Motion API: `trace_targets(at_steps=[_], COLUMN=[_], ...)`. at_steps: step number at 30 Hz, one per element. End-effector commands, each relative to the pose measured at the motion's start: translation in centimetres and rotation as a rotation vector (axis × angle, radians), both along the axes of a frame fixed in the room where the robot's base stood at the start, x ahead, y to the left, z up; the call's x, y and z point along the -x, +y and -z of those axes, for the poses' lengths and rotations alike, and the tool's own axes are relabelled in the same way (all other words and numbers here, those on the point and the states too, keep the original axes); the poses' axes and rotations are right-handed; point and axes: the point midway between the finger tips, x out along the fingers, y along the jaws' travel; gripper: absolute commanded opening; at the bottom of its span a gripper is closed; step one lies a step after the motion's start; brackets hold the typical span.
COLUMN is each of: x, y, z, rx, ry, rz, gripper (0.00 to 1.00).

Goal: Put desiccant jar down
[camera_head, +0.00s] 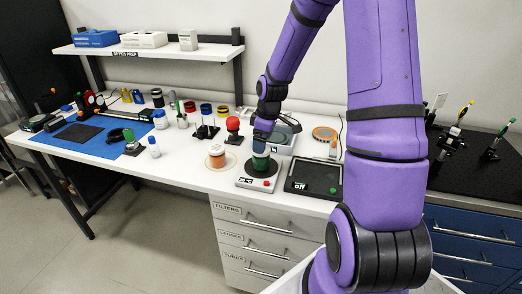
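A small jar with a pale top and a dark green body (260,163) stands upright at a white device with a red knob, near the bench's front edge. My gripper (262,147) points down right at the top of this jar. Its fingers are small and dark here, so I cannot tell whether they are closed on the jar or only touch it. A second jar, orange and white (217,158), stands on a round pale mat to the left, apart from my gripper. No readable label shows which one is the desiccant jar.
The white device (243,183) sits under the green jar. A black panel marked "off" (298,188) lies to its right. A red-topped stand (233,134) and a grey tray (281,143) stand behind. Bare white bench (180,168) lies left of the orange jar.

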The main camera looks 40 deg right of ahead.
Motion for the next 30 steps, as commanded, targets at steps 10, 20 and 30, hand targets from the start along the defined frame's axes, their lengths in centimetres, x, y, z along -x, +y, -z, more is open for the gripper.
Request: trace_targets(at_steps=[10, 20, 30], x=[0.6, 2.1, 8.2], y=[-0.6, 1.3, 7.0], z=[-5.4, -9.6, -18.7], rx=[0.002, 0.043, 0.112], ry=[-0.001, -0.012, -0.093], rz=[0.000, 0.048, 0.247], gripper=[0.90, 0.90, 0.90])
